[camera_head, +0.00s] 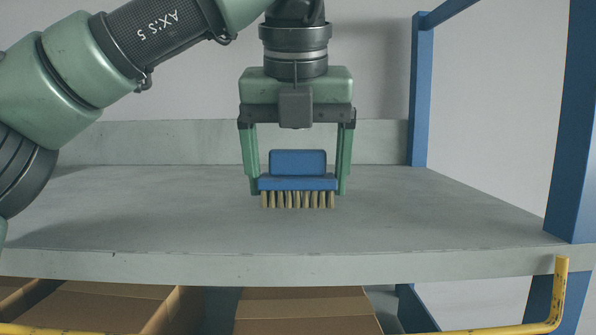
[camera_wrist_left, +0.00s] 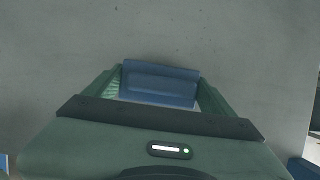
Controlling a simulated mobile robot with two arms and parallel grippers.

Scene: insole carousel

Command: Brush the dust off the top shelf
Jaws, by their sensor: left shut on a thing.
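My left gripper (camera_head: 298,178) comes down over the grey top shelf (camera_head: 420,215), with its two green fingers shut on a blue brush (camera_head: 298,163). The brush is upright, with its pale bristles pointing down at the shelf. I cannot tell whether the bristle tips touch the surface. In the left wrist view the blue brush (camera_wrist_left: 160,83) sits between the fingers, above the bare grey shelf (camera_wrist_left: 230,40). No clear patch of dust stands out; only faint darker shading and small specks show. My right gripper is not in view.
Blue uprights (camera_head: 570,120) and (camera_head: 420,95) stand at the shelf's right side. A low grey back board (camera_head: 160,140) runs along the rear. Cardboard boxes (camera_head: 300,308) sit below, with a yellow rail (camera_head: 558,290) in front. The shelf top is otherwise clear.

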